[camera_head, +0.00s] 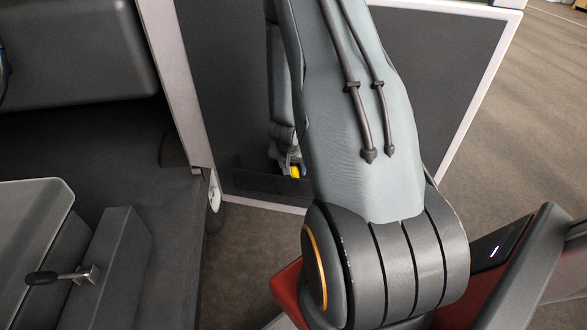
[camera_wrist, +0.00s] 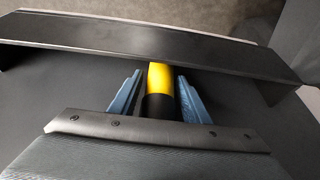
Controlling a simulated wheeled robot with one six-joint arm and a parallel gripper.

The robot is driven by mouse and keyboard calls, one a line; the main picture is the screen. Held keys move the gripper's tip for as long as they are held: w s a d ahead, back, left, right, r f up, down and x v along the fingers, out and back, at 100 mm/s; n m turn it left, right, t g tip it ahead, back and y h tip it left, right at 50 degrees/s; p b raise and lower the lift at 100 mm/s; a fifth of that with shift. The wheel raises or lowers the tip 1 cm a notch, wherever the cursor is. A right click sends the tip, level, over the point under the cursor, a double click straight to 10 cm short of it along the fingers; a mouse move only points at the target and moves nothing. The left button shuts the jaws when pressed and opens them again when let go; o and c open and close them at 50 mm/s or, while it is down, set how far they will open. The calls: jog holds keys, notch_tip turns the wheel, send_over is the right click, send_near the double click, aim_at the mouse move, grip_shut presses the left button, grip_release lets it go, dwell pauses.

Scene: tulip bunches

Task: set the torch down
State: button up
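The torch (camera_wrist: 160,79) is a short cylinder with a yellow part and a black part. In the wrist view it lies between the two blue fingers of my gripper (camera_wrist: 160,82). A narrow dark gap shows on each side of it, so the fingers look open around it. Its far end meets the edge of a black ledge. In the head view a small yellow bit of the torch (camera_head: 295,171) shows beside my gripper (camera_head: 286,163), low in front of a dark panel. My arm hides much of that area.
In the head view a dark panel (camera_head: 235,110) with a pale frame stands behind my arm. Grey box shapes and a lever (camera_head: 60,276) are at left. Bare floor shows at right.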

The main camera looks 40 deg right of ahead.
jog(key=shift+o, duration=0.7)
jog(key=shift+r, duration=0.5)
jog(key=p+v, duration=0.1)
jog(key=v, duration=1)
jog(key=a+r+n+t+y, duration=0.1)
jog(key=a+r+n+y, duration=0.15)
jog(key=a+r, duration=0.4)
jog(key=a+r+n+y, duration=0.1)
jog(key=a+r+n, duration=0.2)
jog(key=a, duration=0.6)
jog(key=s+a+r+n+g, duration=0.1)
jog(key=s+a+r+n, duration=0.3)
jog(key=s+a+r, duration=0.2)
jog(key=shift+s+a+n, duration=0.35)
jog(key=shift+s+a, duration=0.75)
jog(key=shift+s, duration=0.1)
